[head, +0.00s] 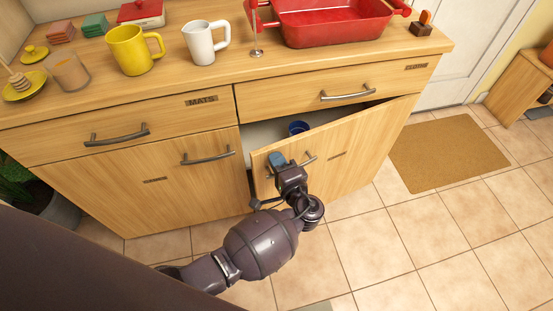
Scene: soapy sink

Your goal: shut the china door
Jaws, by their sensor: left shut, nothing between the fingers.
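The right lower cabinet door (345,145) stands ajar, its left edge swung out from the cabinet front. Its small label is too small to read, so I cannot tell from the lettering that it is the china door. A bar handle (310,158) is near the door's free edge. My left gripper (277,160) is shut and empty at the outer face of this door, beside the handle. I cannot tell whether it touches the door. A blue cup (298,128) shows inside, through the gap above the door. My right gripper is not in view.
The left lower door (140,190) and the drawers labelled MATS (201,100) and CLOTHS (415,67) are shut. A yellow mug (130,50), a white mug (202,43) and a red dish (330,28) stand on the counter. Tiled floor and a brown mat (447,152) lie right.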

